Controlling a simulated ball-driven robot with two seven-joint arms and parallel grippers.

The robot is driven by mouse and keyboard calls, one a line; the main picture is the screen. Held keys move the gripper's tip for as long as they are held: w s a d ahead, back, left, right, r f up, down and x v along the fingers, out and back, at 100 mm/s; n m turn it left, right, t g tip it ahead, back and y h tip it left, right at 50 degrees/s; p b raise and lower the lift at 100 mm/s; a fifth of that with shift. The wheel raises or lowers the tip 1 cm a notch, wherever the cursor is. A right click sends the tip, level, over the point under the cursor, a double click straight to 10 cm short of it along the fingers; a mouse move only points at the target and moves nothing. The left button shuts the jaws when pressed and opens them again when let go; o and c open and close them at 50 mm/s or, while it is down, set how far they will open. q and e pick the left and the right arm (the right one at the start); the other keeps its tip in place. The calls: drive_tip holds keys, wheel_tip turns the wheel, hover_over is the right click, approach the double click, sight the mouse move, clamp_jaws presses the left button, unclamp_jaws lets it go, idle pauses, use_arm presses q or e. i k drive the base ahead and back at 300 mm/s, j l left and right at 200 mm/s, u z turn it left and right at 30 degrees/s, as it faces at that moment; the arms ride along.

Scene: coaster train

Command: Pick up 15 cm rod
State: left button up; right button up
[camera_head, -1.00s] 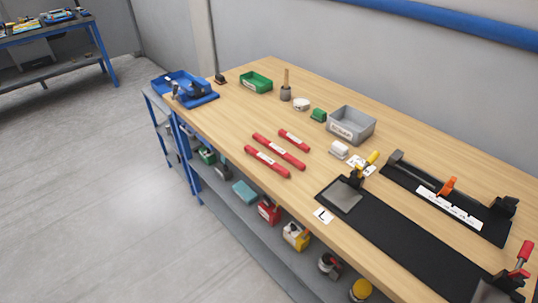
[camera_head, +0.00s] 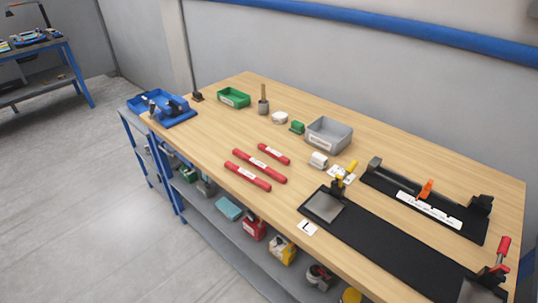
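Three red rods with white labels lie side by side on the wooden workbench (camera_head: 330,205), left of its middle. The shortest red rod (camera_head: 280,157) lies farthest back, the longest red rod (camera_head: 243,156) lies in the middle, and a third red rod (camera_head: 236,169) lies closest to the front edge. The label text is too small to read, so I cannot tell which is 15 cm. Neither of my grippers shows in the head view.
Behind the rods stand a grey bin (camera_head: 343,139), a green tray (camera_head: 234,98) and a white roll (camera_head: 280,118). Black fixtures with clamps (camera_head: 390,245) fill the bench's right. A blue device (camera_head: 172,110) sits at the left end. Floor at left is clear.

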sight(268, 150)
drive_tip(key=i+j+z, duration=0.1)
drive_tip(key=z, duration=0.8)
drive_tip(key=j+z, duration=0.65)
drive_tip(key=j, duration=0.25)
drive_tip(key=j+z, duration=0.35)
drive_tip(key=j, duration=0.15)
